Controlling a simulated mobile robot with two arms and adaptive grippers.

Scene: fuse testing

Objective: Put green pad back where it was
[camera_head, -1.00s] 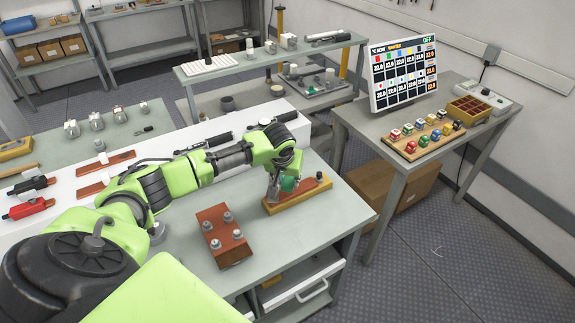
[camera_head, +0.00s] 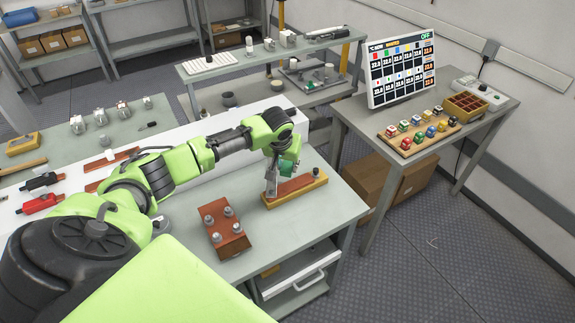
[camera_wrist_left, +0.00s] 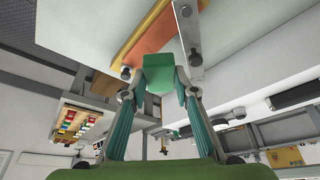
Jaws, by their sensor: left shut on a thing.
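My left gripper (camera_head: 273,184) is shut on the green pad (camera_head: 287,167), near the left end of a yellow base (camera_head: 292,198) with a red-brown strip on top. In the left wrist view the pad (camera_wrist_left: 158,72) sits between my two fingertips (camera_wrist_left: 158,95), and the base (camera_wrist_left: 135,40) lies just beyond it. The pad seems raised above the base; I cannot tell whether it touches. A dark knob (camera_head: 316,171) stands at the base's right end. My right gripper is not in view.
A copper-coloured block with several bolts (camera_head: 227,240) sits left of the base on the grey table (camera_head: 280,240). Bare table lies in front of the base. A side table at right holds a display (camera_head: 402,70), a board of small coloured blocks (camera_head: 420,131) and a compartment box (camera_head: 466,106).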

